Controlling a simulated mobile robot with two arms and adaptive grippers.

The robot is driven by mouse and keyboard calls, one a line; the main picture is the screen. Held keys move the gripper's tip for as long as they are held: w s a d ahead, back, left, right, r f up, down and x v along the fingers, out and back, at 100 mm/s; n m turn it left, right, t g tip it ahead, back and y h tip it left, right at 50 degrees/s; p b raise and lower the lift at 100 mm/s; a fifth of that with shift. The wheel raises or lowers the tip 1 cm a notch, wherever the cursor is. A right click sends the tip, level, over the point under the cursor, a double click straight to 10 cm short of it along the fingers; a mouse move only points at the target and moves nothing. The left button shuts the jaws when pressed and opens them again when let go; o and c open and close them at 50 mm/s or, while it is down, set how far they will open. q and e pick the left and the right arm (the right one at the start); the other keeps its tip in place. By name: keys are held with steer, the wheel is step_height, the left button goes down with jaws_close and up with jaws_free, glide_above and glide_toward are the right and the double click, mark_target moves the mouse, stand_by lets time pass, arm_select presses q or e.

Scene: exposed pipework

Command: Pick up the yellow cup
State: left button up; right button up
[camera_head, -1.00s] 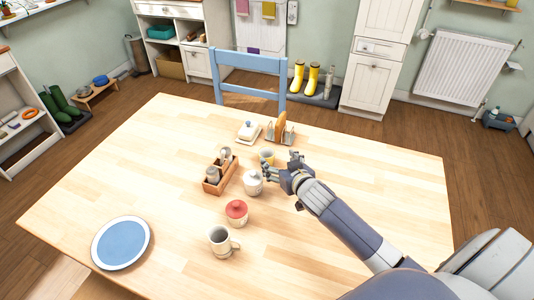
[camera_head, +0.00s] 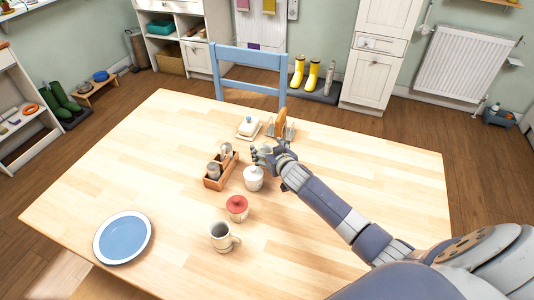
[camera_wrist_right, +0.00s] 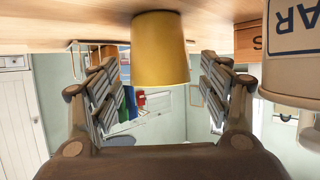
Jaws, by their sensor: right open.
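The yellow cup (camera_wrist_right: 160,50) shows in the right wrist view, which is upside down, with the cup on the wooden table. My right gripper (camera_wrist_right: 158,88) is open, with one finger to each side of the cup and a gap on both sides. In the head view my right gripper (camera_head: 268,156) is low over the table and hides the cup. My left gripper is in neither view.
A white lidded jar (camera_head: 254,180) stands close to the gripper, and a wooden caddy (camera_head: 221,172) is left of it. A toast rack (camera_head: 281,130) and butter dish (camera_head: 249,128) stand behind. A red-lidded jar (camera_head: 237,207), mug (camera_head: 222,236) and blue plate (camera_head: 123,238) are nearer.

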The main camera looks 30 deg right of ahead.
steer(key=c, duration=1.2)
steer(key=shift+r, duration=0.1)
